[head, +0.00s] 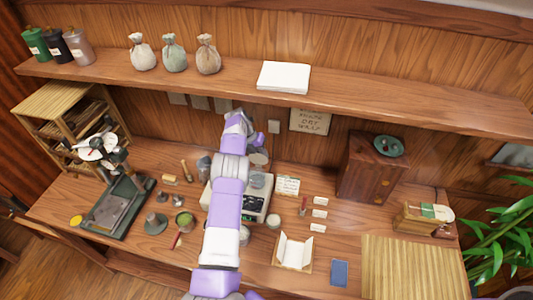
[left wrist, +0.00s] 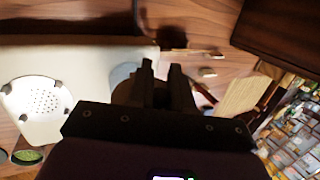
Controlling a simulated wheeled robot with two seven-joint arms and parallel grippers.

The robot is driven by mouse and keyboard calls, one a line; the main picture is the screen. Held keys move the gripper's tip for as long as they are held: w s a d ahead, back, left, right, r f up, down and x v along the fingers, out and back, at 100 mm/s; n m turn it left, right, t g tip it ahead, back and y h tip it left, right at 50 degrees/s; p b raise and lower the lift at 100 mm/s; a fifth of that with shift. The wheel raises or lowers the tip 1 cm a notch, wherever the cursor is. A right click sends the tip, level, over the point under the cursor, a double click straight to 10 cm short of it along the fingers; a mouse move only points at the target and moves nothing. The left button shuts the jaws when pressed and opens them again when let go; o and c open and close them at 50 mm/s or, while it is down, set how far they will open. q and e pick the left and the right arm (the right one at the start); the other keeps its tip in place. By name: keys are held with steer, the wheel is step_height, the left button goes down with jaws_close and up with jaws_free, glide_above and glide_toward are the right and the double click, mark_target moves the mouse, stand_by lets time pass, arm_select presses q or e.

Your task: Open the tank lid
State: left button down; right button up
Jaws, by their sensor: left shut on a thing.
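The white appliance (head: 262,212) stands mid-table, partly behind my left arm. A grey-blue round part (head: 257,181), which looks like its tank, is on it. In the left wrist view the appliance (left wrist: 45,128) shows a round perforated plate, and the grey-blue part (left wrist: 121,75) is just left of the fingers. A brownish round piece (head: 259,159), likely the tank lid, shows beside my left gripper (head: 252,146). In the left wrist view my left gripper (left wrist: 162,77) is shut on a dark brownish piece, mostly hidden by the fingers. My right gripper is not in view.
A wooden shelf (head: 400,105) with cloth bags (head: 175,56) and canisters (head: 75,46) runs above the table. A wooden cabinet (head: 368,168) stands right of the appliance. Small tools and cups crowd the left; cards (head: 288,186) lie right. A slatted mat (head: 405,270) covers the front right.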

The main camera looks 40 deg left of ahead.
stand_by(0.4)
arm_select(q)
steer(key=c, duration=1.1)
jaws_free()
steer(key=shift+o, duration=0.2)
steer(key=s+a+r, duration=0.4)
steer(key=s+a, duration=0.4)
steer(key=a, duration=0.3)
steer(key=shift+s+r+b, duration=0.3)
steer(key=shift+s+b, duration=0.05)
steer(key=shift+b, duration=0.05)
